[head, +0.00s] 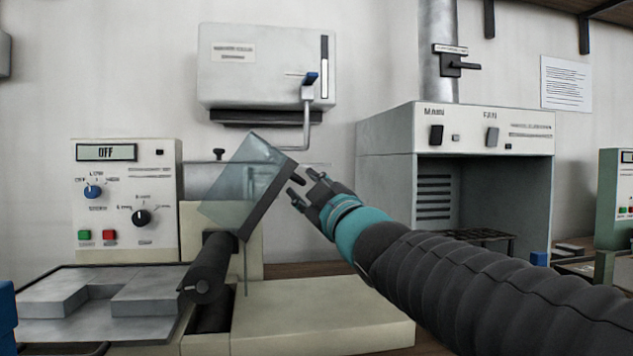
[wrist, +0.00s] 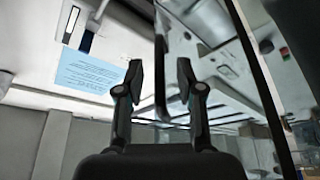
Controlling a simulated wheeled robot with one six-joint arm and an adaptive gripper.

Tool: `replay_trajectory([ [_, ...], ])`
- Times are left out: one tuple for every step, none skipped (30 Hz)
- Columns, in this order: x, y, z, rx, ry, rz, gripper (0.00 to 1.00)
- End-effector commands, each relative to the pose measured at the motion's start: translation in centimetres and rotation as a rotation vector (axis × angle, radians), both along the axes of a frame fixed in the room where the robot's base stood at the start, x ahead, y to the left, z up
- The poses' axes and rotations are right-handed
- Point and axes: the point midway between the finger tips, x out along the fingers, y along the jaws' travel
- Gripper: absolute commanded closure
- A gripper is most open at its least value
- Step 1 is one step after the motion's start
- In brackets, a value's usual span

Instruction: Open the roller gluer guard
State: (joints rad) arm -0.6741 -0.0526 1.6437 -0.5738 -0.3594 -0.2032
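The roller gluer guard (head: 238,178) is a clear, slightly bluish pane with a dark edge strip (head: 268,203). It stands tilted above the black rollers (head: 207,268) of the cream gluer. My gripper (head: 295,187) is just right of the dark strip, its two fingertips apart and pointing at the guard. In the wrist view my gripper (wrist: 160,76) is open, with nothing held. There the pane (wrist: 215,50) fills the right half, and one dark edge runs down between the fingertips. I cannot tell whether a finger touches the guard.
A control box reading OFF (head: 122,200) stands at the left, behind a tray with grey blocks (head: 65,297). A grey wall unit with a lever (head: 265,70) hangs behind the gluer. A fume cabinet (head: 385,190) is behind my arm at the right. A cream base (head: 320,315) lies below my gripper.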

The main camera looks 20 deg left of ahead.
Motion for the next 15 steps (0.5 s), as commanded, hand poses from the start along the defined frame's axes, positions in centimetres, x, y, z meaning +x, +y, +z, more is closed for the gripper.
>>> replay_trajectory([
  [0.4,0.5,0.3,0.000,-0.001,0.001,0.63],
  [0.7,0.8,0.3,-0.001,0.000,0.001,0.63],
  [0.9,1.0,0.5,0.000,-0.001,0.001,0.63],
  [1.0,1.2,0.5,0.000,-0.001,0.001,0.63],
  [1.2,1.4,0.6,0.000,0.000,0.000,0.63],
  [1.3,1.5,0.6,0.000,0.000,0.000,0.63],
  [1.4,1.6,0.6,0.000,0.000,0.000,0.63],
  [1.5,1.7,0.7,0.000,0.000,0.000,0.63],
  [1.5,1.8,0.7,0.000,0.000,0.000,0.63],
  [1.6,1.8,0.7,0.000,0.000,0.000,0.63],
  [1.6,1.8,0.7,0.001,0.000,-0.001,0.63],
  [1.6,1.8,0.7,0.001,0.000,-0.001,0.63],
  [1.6,1.8,0.7,0.001,0.000,-0.001,0.63],
  [1.6,1.8,0.7,0.001,0.000,-0.001,0.63],
  [1.6,1.8,0.7,0.001,0.000,-0.001,0.63],
])
